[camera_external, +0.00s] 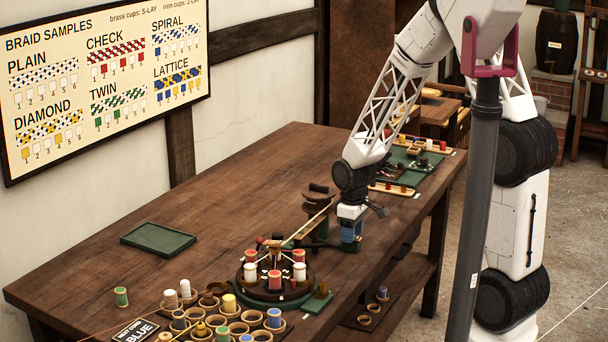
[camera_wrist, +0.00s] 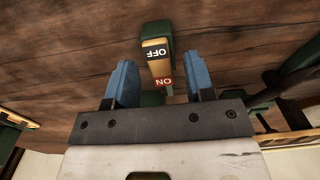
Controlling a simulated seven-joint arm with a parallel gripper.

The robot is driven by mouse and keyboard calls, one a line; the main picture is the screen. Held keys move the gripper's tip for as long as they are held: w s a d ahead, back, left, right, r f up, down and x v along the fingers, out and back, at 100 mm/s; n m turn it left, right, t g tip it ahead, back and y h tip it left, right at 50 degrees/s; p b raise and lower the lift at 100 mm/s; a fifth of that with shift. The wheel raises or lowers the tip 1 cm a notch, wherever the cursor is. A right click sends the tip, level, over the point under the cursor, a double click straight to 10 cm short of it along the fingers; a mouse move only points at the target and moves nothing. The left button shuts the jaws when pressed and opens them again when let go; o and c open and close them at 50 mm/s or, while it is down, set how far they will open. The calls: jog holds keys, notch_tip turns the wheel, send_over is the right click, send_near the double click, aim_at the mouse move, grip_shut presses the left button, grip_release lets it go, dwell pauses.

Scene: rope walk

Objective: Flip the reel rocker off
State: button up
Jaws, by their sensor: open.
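The reel rocker (camera_wrist: 158,62) shows in the wrist view as a brass-coloured paddle in a green housing. It has a black OFF end at the top and a red ON end towards my gripper. I cannot tell which end is pressed in. My gripper (camera_wrist: 160,85) has its two blue fingers apart, one on each side of the rocker's ON end, with nothing between them that it grips. In the external view my gripper (camera_external: 350,241) is low over the table, right of the braiding reel (camera_external: 275,275); the rocker is hidden there behind my gripper.
The wooden table (camera_external: 215,215) holds a green tray (camera_external: 158,238) at the left and several cups with spools (camera_external: 228,318) at the front. A dark wooden post with an arm (camera_external: 318,205) stands close left of my gripper. A green mat with small parts (camera_external: 420,165) lies behind.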

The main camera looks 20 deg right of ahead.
grip_shut()
jog(key=shift+s+t+y, duration=0.15)
jog(key=shift+t+y, duration=0.15)
jog(key=shift+y, duration=0.1)
jog(key=shift+d+t+y, duration=0.15)
jog(key=shift+t+y, duration=0.15)
jog(key=shift+t, duration=0.1)
jog(key=shift+s, duration=0.1)
dwell(0.4)
grip_release()
jog(key=shift+d+r, duration=0.1)
